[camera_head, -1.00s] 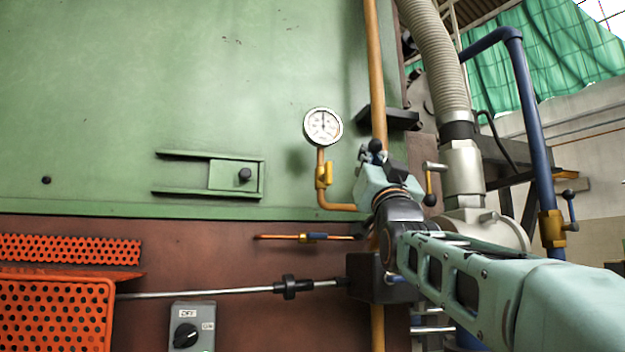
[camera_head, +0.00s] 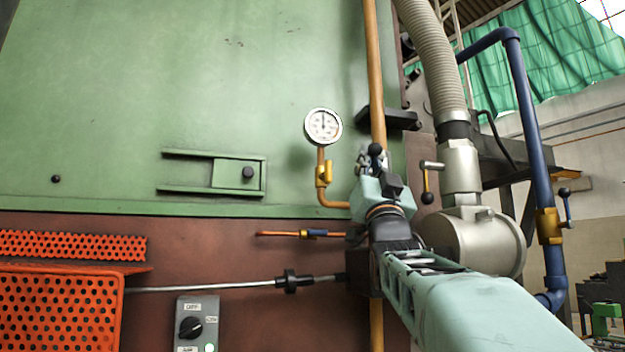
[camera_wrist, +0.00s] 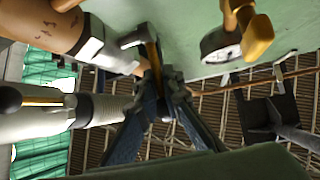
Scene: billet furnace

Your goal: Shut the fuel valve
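The fuel valve's yellow lever (camera_wrist: 152,58) hangs from a grey stub (camera_wrist: 133,39) in the wrist view, with its far end between my fingertips. My gripper (camera_wrist: 159,88) appears shut on this lever; its two dark fingers converge on it. The fingers cover the lever's end. In the head view my gripper (camera_head: 366,158) is beside the orange pipe (camera_head: 374,75), right of and below the pressure gauge (camera_head: 323,126). A black ball (camera_head: 376,149) shows at the gripper. My wrist hides most of the valve body there.
A second yellow lever with a black ball (camera_head: 427,197) is close right of my gripper, by the grey hose (camera_head: 437,60). A blue pipe (camera_head: 533,130) with its own valve stands farther right. An orange perforated guard (camera_head: 60,312) and switch box (camera_head: 197,325) are lower left.

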